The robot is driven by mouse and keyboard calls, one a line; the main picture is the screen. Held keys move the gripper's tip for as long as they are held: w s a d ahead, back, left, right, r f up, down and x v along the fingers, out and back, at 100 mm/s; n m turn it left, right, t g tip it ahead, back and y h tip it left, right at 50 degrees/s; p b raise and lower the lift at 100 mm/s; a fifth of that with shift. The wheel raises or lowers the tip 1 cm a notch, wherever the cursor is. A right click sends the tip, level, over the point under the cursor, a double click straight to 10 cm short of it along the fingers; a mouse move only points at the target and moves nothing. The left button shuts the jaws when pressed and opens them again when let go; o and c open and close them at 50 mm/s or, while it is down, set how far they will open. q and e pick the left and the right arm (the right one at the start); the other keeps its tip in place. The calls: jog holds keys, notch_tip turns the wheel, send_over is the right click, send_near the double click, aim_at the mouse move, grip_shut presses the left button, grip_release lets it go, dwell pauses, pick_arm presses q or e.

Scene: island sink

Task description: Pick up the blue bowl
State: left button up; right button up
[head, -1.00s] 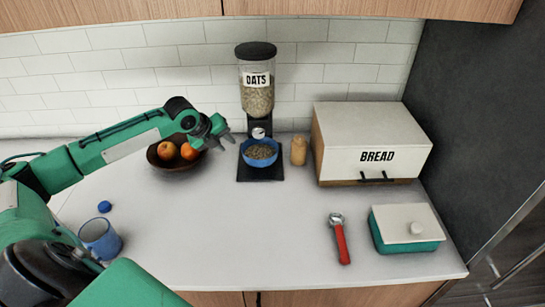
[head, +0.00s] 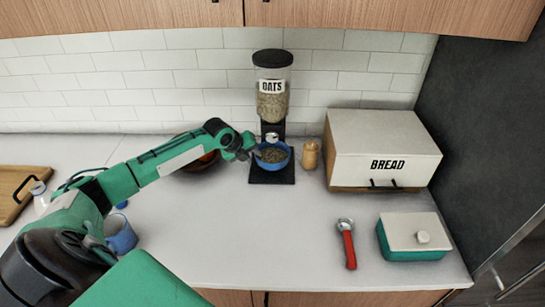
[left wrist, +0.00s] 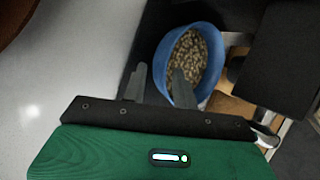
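The blue bowl (head: 284,164), filled with oats, sits on the black base of the oats dispenser (head: 271,100). It also shows in the left wrist view (left wrist: 162,60). My left gripper (head: 250,150) is at the bowl's left side in the head view. In the left wrist view my left gripper (left wrist: 160,80) has its two fingers apart. One finger overlaps the inside of the bowl and the other is outside it, with the near rim between them in the picture. I cannot tell whether either finger touches the bowl. My right gripper is not in view.
A brown fruit bowl (head: 203,164) is partly hidden behind my left arm. A small tan jar (head: 311,155) and the bread box (head: 385,145) stand right of the bowl. A blue mug (head: 120,235), red-handled tool (head: 348,245) and teal container (head: 410,254) are nearer. The middle counter is clear.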

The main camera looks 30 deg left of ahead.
aim_at(272, 158)
pick_arm(q)
jog(key=shift+p+x, duration=0.65)
jog(key=shift+x, duration=1.35)
grip_shut()
jog(key=shift+r, duration=0.15)
